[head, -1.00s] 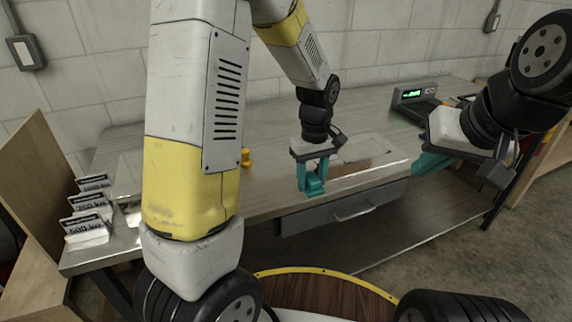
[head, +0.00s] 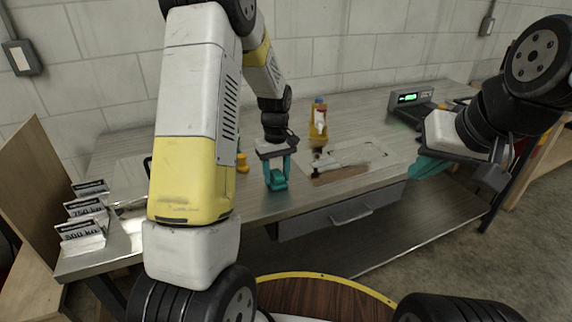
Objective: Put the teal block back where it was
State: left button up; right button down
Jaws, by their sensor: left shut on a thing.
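My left gripper (head: 277,176) points down over the front part of the metal-topped table, left of a flat light and brown board. Its teal fingers are shut on the teal block (head: 278,184), which shows low between them. The fingers and block are close in colour, so their border is hard to see. I cannot tell if the block touches the table. My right gripper (head: 430,168) is at the right, with teal fingers pointing left beyond the table's front edge; its opening is hidden by the angle.
The board (head: 340,175) lies on the table (head: 225,205). A yellow item (head: 318,125) stands behind it. A small yellow object (head: 242,162) is left of my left gripper. Weight-labelled cards (head: 82,228) stand at the left end. A device with a green display (head: 410,98) is at back right.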

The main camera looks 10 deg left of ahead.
aim_at(277, 173)
pick_arm(q)
jog(key=shift+f, duration=0.2)
jog(key=o, duration=1.3)
jog(key=s+r+m+t, duration=0.1)
jog(key=s+r, duration=0.1)
jog(key=r, duration=0.7)
jog(key=s+r, duration=0.3)
jog(key=r, duration=0.6)
jog(key=s+r+m+t, duration=0.1)
jog(key=s+r+m, duration=0.1)
jog(key=s, duration=0.4)
jog(key=s+d+r+m+t+h, duration=0.1)
jog(key=s+r+m+t, duration=0.1)
jog(key=s, duration=0.5)
jog(key=s+d+r+m+t+h, duration=0.1)
jog(key=s+m+t, duration=0.1)
jog(key=s, duration=0.4)
jog(key=shift+s+d+r, duration=0.1)
jog(key=shift+s+r, duration=0.05)
jog(key=shift+r, duration=0.25)
